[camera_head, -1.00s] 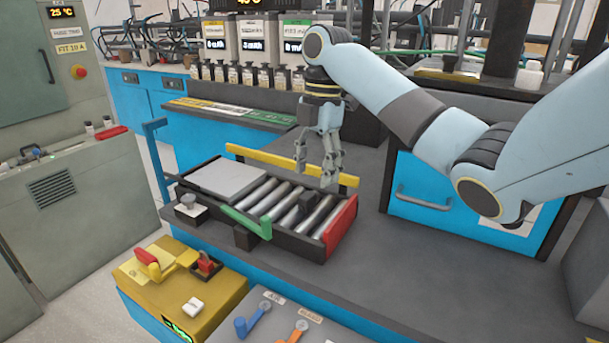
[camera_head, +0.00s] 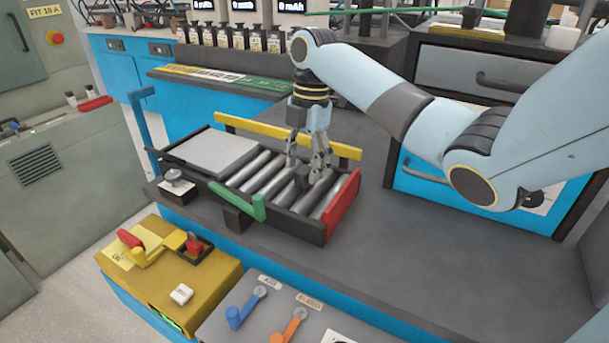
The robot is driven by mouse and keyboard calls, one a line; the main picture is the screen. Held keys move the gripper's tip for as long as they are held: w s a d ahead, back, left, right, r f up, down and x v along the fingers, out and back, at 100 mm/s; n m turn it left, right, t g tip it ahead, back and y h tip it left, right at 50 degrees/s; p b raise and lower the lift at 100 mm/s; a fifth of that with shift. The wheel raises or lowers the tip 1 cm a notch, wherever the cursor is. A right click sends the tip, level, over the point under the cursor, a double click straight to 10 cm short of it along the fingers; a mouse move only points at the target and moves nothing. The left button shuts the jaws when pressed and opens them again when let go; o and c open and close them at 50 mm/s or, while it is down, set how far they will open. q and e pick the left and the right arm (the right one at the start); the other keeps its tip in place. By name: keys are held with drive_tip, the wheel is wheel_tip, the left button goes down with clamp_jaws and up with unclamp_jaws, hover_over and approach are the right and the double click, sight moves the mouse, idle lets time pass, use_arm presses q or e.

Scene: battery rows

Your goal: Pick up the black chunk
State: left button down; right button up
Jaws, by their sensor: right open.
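The black chunk (camera_head: 302,179) is a small dark block on the silver rollers of the roller tray (camera_head: 288,228), toward its right end. My right gripper (camera_head: 304,176) points down over the rollers, open, with its fingers around or just above the chunk. The fingers partly hide the chunk, and I cannot tell whether they touch it. My left gripper is not in view.
The tray has a yellow rail (camera_head: 262,130) behind, a red end plate (camera_head: 342,203) at right, a green bar (camera_head: 238,200) in front and a grey plate (camera_head: 210,153) at left. A yellow box (camera_head: 205,290) with a red lever stands in front. Bare grey bench lies to the right.

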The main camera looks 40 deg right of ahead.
drive_tip(key=shift+f, duration=0.95)
drive_tip(key=c, duration=1.1)
drive_tip(key=shift+o, duration=0.2)
drive_tip(key=shift+r, duration=0.15)
